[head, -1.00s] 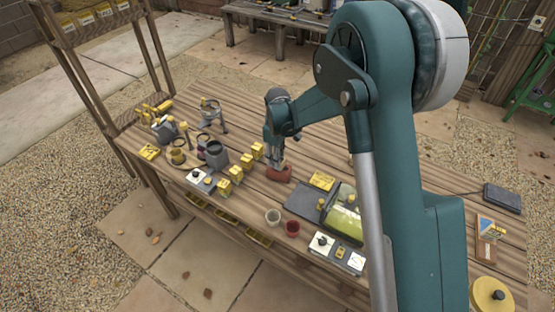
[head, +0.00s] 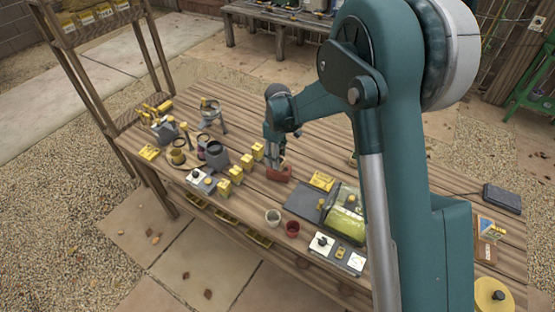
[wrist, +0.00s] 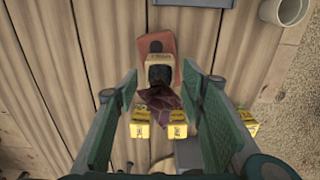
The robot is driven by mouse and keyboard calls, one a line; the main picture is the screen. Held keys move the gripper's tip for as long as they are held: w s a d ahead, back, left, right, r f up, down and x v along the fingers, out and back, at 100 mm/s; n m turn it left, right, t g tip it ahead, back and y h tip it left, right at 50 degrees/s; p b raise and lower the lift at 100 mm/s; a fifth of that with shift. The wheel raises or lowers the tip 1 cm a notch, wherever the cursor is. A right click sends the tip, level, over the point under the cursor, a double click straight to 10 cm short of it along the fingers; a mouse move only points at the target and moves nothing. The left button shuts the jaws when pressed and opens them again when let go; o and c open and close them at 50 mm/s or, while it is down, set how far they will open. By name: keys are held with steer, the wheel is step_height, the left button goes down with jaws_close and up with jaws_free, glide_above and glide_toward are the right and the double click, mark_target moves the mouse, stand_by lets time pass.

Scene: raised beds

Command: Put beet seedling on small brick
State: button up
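A small red brick (head: 279,174) lies on the wooden bench; its end also shows in the wrist view (wrist: 153,42). In the wrist view the beet seedling, with dark red leaves (wrist: 160,97) and a tan pot with a dark top (wrist: 157,62), overlaps the brick. It appears to be on the brick, but the contact beneath is hidden. My gripper (wrist: 160,110) is open; its green-padded fingers stand apart on either side of the leaves, with gaps. In the head view my gripper (head: 274,158) is just over the brick, and the seedling cannot be made out.
Several yellow blocks (head: 236,174) stand in a row left of the brick. A green-windowed container (head: 344,224) is to the right. Bare planks lie behind the brick.

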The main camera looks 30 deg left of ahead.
step_height(320, 180, up, 10)
steer(key=shift+r, duration=0.15)
stand_by(0.3)
stand_by(0.6)
steer(key=shift+d, duration=0.1)
steer(key=d+r+m+t, duration=0.1)
steer(key=d+r+m, duration=0.2)
steer(key=d+r, duration=0.65)
steer(key=d+r+m+t+y, duration=0.15)
steer(key=d+r, duration=0.25)
steer(key=d, duration=1)
steer(key=d+r+m+t, duration=0.1)
steer(key=d+r+m, duration=0.3)
steer(key=d+r, duration=0.5)
steer(key=s+d+m+t, duration=0.1)
steer(key=s+d+m, duration=0.1)
steer(key=s+d, duration=0.5)
steer(key=s+d+m, duration=0.2)
steer(key=d, duration=0.9)
steer(key=s+d+f+m+t+h, duration=0.1)
steer(key=s+d+m, duration=0.4)
steer(key=s+d, duration=0.8)
steer(key=shift+f+t, duration=0.85)
steer(key=shift+f, duration=0.2)
